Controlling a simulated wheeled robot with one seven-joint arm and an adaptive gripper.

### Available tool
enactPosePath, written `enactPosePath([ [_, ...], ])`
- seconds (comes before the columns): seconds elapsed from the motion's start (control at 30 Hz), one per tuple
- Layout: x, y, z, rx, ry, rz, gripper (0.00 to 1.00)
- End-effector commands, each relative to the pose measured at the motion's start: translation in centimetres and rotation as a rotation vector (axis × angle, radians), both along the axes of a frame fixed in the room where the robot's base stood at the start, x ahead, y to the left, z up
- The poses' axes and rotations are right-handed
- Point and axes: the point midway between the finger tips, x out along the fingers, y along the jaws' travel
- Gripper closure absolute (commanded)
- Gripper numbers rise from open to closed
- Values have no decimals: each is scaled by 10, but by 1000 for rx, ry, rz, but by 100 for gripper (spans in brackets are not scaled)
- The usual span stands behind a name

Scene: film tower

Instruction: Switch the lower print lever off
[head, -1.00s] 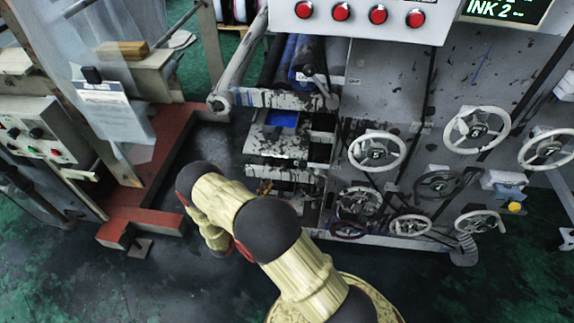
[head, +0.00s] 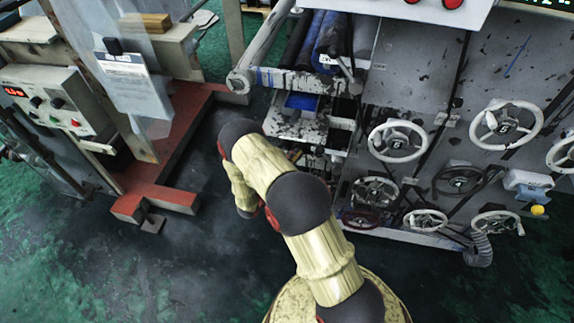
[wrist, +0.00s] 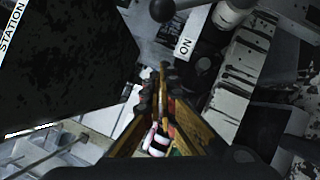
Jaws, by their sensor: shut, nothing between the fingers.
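In the wrist view my gripper (wrist: 164,70) is shut and empty, its fingertips near the picture's middle. A lever with a dark round ball end (wrist: 162,10) shows at the top edge, just above the fingertips and apart from them in the picture. Its arm runs right to a pale round hub (wrist: 232,12). A white label reading "ON" (wrist: 185,47) is just right of the fingertips. I cannot tell whether this is the lower print lever. In the head view a small lever (head: 345,68) shows by the rollers. My gripper is hidden there behind my arm.
A large dark panel (wrist: 65,70) with a "STATION" label (wrist: 12,25) fills the wrist view's left. In the head view, several handwheels (head: 398,140) line the press front. A red floor frame (head: 155,195) and control box (head: 50,100) stand left. Dark floor between is clear.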

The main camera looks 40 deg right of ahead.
Motion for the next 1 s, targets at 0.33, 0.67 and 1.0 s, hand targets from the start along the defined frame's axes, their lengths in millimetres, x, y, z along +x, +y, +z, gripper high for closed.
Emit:
enactPosePath([
  [0.33,-24,-27,17,0,0,0,100],
  [0.67,-30,-29,20,0,-1,0,100],
  [1.0,-24,-29,24,16,-21,1,100],
])
